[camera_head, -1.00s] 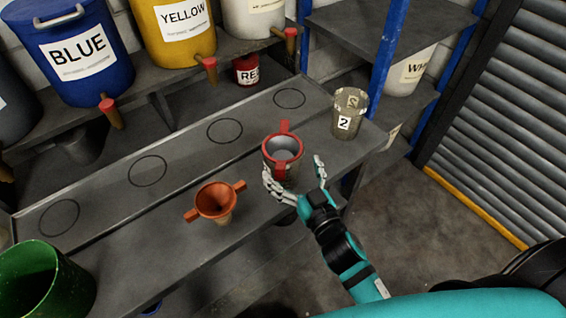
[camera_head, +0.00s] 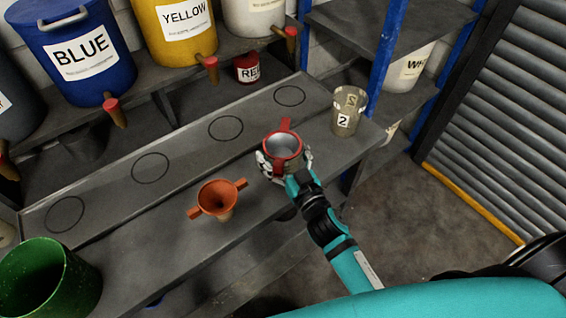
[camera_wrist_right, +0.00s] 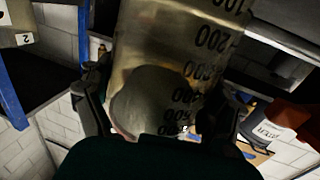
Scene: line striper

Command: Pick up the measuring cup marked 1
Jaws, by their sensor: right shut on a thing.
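A measuring cup (camera_head: 283,146) with a red rim piece that has tabs on opposite sides is at the right part of the bench. In the right wrist view the cup (camera_wrist_right: 170,50) is a see-through vessel with printed volume marks. My right gripper (camera_head: 284,165) is shut around its side, with a finger on each side of the cup in the wrist view (camera_wrist_right: 165,110). No number 1 shows on the cup from here. I cannot tell whether its base touches the bench. A second clear cup, marked 2 (camera_head: 347,112), stands upright behind it to the right. My left gripper is not in view.
An orange funnel (camera_head: 217,198) with two tabs stands left of the held cup. A green bucket (camera_head: 50,285) is at the lower left. The bench (camera_head: 120,225) has several empty drawn circles. Labelled paint drums (camera_head: 85,50) and a shelf with blue posts (camera_head: 378,60) stand behind.

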